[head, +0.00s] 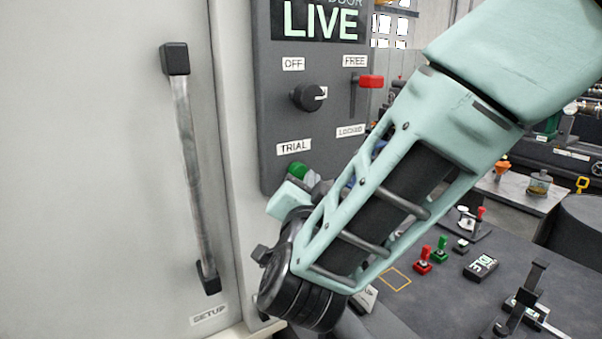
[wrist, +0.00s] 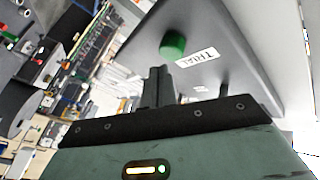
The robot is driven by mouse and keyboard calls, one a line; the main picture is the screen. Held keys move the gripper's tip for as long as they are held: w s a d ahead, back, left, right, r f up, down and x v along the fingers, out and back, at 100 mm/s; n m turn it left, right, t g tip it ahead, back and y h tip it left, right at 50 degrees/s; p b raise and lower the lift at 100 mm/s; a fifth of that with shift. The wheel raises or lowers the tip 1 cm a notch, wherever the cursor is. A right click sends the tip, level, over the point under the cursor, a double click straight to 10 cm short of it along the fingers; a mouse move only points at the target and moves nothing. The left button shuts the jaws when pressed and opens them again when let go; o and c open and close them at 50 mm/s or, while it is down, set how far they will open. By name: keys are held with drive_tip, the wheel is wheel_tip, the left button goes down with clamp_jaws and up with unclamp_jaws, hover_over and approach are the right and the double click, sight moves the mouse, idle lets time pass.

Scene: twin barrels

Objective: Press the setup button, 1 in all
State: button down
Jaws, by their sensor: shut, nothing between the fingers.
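A SETUP label (head: 209,314) is on the pale door, low and just below the long handle. I cannot make out for certain a button that belongs to it. A green button (head: 297,170) sticks out low on the dark grey panel (head: 275,110), below the TRIAL label (head: 293,147). The wrist view shows the green button (wrist: 173,45) beside the TRIAL label too. My gripper (wrist: 157,88) is shut and empty, with its fingertips just below the green button in that view; I cannot tell whether they touch. In the head view my wrist hides most of the gripper.
A door handle (head: 190,160) stands out from the pale door at the left. The panel has a black knob (head: 308,96), a red-tipped lever (head: 370,82) and a LIVE display (head: 321,20). A dark bench (head: 430,295) with red and green switches lies at the lower right.

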idle(0.7)
drive_tip(key=shift+w+a+b, duration=0.25)
drive_tip(key=shift+w+b, duration=0.1)
